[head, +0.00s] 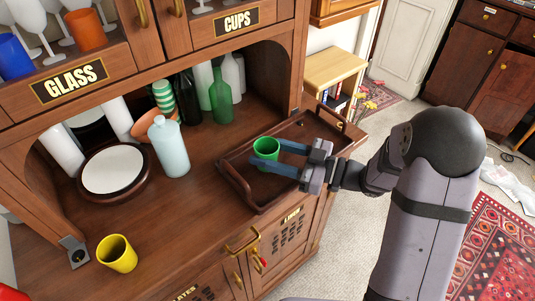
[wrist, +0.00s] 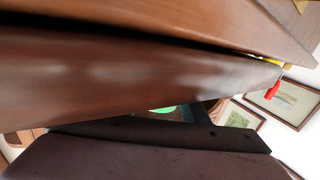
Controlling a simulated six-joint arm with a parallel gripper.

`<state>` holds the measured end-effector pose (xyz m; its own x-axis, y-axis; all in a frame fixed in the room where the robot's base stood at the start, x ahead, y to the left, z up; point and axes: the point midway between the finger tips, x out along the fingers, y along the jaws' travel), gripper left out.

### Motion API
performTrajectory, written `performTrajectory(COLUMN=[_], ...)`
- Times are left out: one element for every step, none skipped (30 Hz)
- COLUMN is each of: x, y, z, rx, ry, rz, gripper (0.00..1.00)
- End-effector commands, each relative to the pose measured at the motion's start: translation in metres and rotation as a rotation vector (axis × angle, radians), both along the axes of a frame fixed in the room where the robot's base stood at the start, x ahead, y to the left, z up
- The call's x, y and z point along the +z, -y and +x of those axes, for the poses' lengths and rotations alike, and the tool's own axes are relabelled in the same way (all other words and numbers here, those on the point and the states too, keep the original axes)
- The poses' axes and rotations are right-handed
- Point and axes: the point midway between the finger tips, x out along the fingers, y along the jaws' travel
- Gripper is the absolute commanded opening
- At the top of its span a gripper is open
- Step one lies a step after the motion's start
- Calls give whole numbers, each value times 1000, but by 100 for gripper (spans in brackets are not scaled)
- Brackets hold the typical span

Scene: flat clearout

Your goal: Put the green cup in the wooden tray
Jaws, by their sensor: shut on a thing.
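The green cup (head: 265,152) stands upright in the head view, inside or just over the wooden tray (head: 243,187). I cannot tell whether its base touches the tray floor. My gripper (head: 268,157) reaches in from the right, its blue fingers shut on the cup. In the wrist view only a small green patch (wrist: 163,109) of the cup shows, and brown wood fills much of the picture. The tray has raised handles at its near left and far right ends and sits on the cabinet counter.
A yellow cup (head: 118,254) stands at the counter's front left. A pale blue bottle (head: 169,146), a green bottle (head: 221,97) and a round plate-like piece (head: 114,170) stand left of the tray. The cabinet's right post (head: 296,60) rises behind the tray.

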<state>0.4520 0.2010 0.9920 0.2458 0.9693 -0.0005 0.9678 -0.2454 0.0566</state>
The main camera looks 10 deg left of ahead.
Motion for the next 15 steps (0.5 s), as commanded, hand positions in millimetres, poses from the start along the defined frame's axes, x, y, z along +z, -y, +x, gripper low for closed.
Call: performTrajectory(x=[-5, -7, -9, -10, -10, -11, -11, -10, -10, -10, -10, -10, -11, -12, -13], y=[0, 0, 0, 0, 0, 0, 0, 0, 0, 0, 0, 0, 0, 0, 0], z=[0, 0, 0, 0, 0, 0, 0, 0, 0, 0, 0, 0, 0, 0, 0], rx=[0, 0, 0, 0, 0, 0, 0, 0, 0, 0, 0, 0, 0, 0, 0], ry=[-3, -1, 0, 0, 0, 0, 1, 1, 1, 1, 1, 1, 1, 1, 1], rz=[2, 1, 1, 1, 1, 1, 1, 1, 1, 1, 1, 1, 1, 1, 1], gripper=[16, 16, 16, 16, 16, 16, 16, 16, 16, 16, 16, 16, 16, 16, 16])
